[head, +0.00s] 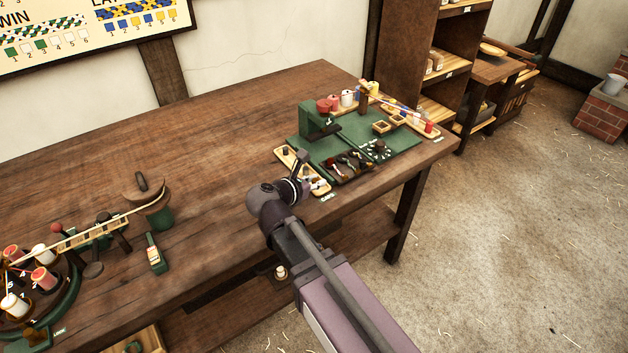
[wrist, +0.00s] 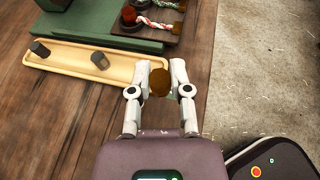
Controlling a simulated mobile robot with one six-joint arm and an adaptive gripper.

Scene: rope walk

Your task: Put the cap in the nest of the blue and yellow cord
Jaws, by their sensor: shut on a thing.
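My gripper (wrist: 160,82) is shut on a brown, rounded cap (wrist: 159,84), held between its fingertips beside the right end of a pale wooden tray (wrist: 75,57). In the head view my gripper (head: 316,186) is at the front edge of the bench, by that tray. A dark tray (wrist: 165,36) lies beyond it, holding short cords with brown ends. One cord (wrist: 152,23) looks red, white and green. In the head view the dark tray (head: 350,177) holds several small pieces. I cannot make out which nest has the blue and yellow cord.
Two dark pegs (wrist: 98,60) stand in the pale tray. A green stand (head: 316,121) rises from the green mat (head: 400,140); spools (head: 347,98) stand behind. A rope-making device (head: 90,235) is at left. The middle of the bench (head: 220,140) is clear.

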